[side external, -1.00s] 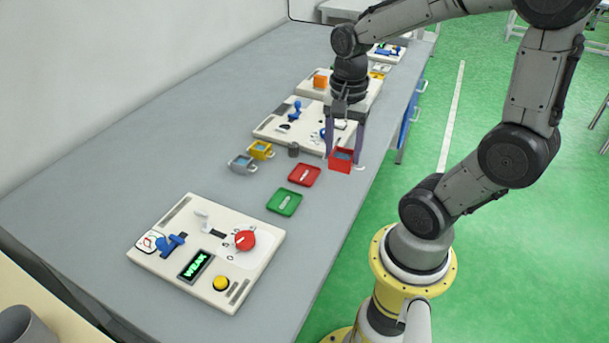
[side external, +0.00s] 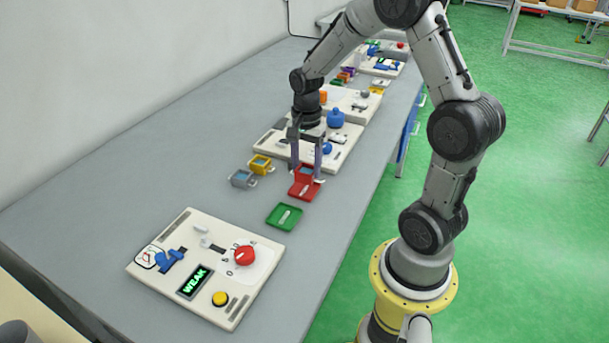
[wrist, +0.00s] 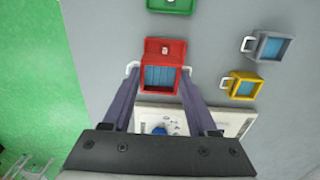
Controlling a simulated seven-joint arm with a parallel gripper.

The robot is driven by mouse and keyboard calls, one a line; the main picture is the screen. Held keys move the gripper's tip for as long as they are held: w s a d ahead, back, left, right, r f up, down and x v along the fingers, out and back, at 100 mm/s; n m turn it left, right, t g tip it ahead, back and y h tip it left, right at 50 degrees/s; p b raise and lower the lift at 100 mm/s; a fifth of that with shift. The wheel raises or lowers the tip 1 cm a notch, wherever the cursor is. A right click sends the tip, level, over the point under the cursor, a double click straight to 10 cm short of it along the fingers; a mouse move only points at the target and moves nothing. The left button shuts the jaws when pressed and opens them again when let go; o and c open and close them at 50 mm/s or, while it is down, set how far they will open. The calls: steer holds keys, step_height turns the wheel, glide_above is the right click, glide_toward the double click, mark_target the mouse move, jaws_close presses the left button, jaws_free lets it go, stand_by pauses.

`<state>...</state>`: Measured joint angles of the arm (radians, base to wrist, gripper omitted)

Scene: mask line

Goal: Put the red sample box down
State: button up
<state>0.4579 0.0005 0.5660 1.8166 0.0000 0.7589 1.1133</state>
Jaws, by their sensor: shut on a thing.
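The red sample box (side external: 306,170), with blue inside, is between the fingers of my gripper (side external: 306,175). In the wrist view my gripper (wrist: 159,78) is shut on the red sample box (wrist: 160,80), with a finger at each side near its white handles. The box overlaps the red tray (side external: 301,191) in the side view. In the wrist view only the far strip of the red tray (wrist: 154,47) shows past the box, with part of a white mark. The box looks level. I cannot tell whether it touches the tray.
A green tray (side external: 284,216) lies nearer the camera. Yellow (side external: 260,164) and grey (side external: 242,179) boxes stand to the left on the grey table. A control panel (side external: 205,265) showing "WEAK" is in front; another panel (side external: 342,152) is behind my gripper.

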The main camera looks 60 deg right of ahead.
mark_target(304, 167)
steer(key=shift+w+d+f, duration=0.1)
steer(key=shift+w+f, duration=0.05)
steer(key=shift+f, duration=0.1)
steer(key=shift+w+f, duration=0.15)
steer(key=shift+f, duration=1.55)
steer(key=shift+f, duration=0.1)
steer(key=o, duration=1.4)
steer(key=shift+c, duration=0.2)
